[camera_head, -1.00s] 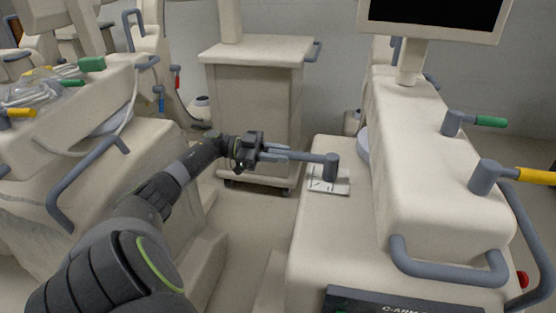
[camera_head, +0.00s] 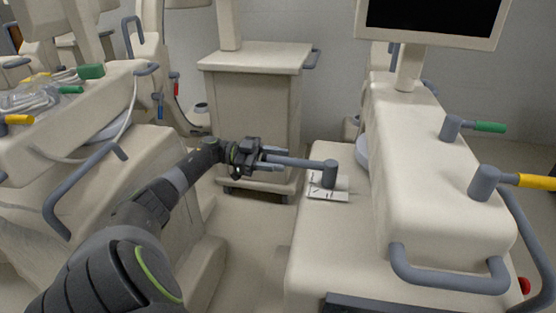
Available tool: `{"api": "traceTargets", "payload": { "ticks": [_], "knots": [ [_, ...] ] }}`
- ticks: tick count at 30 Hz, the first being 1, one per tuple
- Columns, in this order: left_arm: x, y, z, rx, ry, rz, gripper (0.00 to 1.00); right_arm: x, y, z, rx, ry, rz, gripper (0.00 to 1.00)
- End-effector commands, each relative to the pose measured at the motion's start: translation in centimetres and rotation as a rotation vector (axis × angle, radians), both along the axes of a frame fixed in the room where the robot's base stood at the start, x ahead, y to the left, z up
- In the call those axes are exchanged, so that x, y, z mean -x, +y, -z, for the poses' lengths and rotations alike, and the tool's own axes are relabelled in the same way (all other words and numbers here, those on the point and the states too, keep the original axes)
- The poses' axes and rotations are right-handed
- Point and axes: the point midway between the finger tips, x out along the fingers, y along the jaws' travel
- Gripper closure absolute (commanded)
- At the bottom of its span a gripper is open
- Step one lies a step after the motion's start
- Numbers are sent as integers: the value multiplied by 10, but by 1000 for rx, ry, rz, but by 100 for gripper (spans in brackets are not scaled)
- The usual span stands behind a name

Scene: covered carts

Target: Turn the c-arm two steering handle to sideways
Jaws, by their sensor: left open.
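The grey steering handle (camera_head: 307,162) stands on the low front deck of the cream C-arm cart (camera_head: 335,240). Its short upright post is above a white label plate (camera_head: 328,189), and its lever points left, roughly level. My left gripper (camera_head: 272,159) reaches in from the left at the free end of the lever. Its jaws are open, with one finger on each side of the lever's end. I cannot tell whether the fingers touch it. My right gripper is not in view.
The cart's raised body carries a green-tipped handle (camera_head: 490,127), a yellow-tipped handle (camera_head: 537,181), a grey rail (camera_head: 450,281) and a monitor (camera_head: 432,18). Another cart (camera_head: 255,90) stands behind my gripper. A cable-laden cart (camera_head: 110,180) is at the left. Floor shows between the carts.

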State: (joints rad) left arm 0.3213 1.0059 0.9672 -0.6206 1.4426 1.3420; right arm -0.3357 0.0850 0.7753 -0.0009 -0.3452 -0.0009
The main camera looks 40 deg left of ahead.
Motion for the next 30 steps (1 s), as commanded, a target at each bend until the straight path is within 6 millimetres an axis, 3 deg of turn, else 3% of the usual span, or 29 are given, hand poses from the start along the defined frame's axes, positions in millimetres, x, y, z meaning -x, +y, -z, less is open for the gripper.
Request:
{"api": "traceTargets", "payload": {
  "ticks": [13,22,30],
  "knots": [
    [33,56,1,-1,0,-2,56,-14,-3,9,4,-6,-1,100],
    [36,60,0,-1,-1,1,56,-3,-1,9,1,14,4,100],
    [36,60,0,-1,-1,1,56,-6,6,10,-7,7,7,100]
  ]
}}
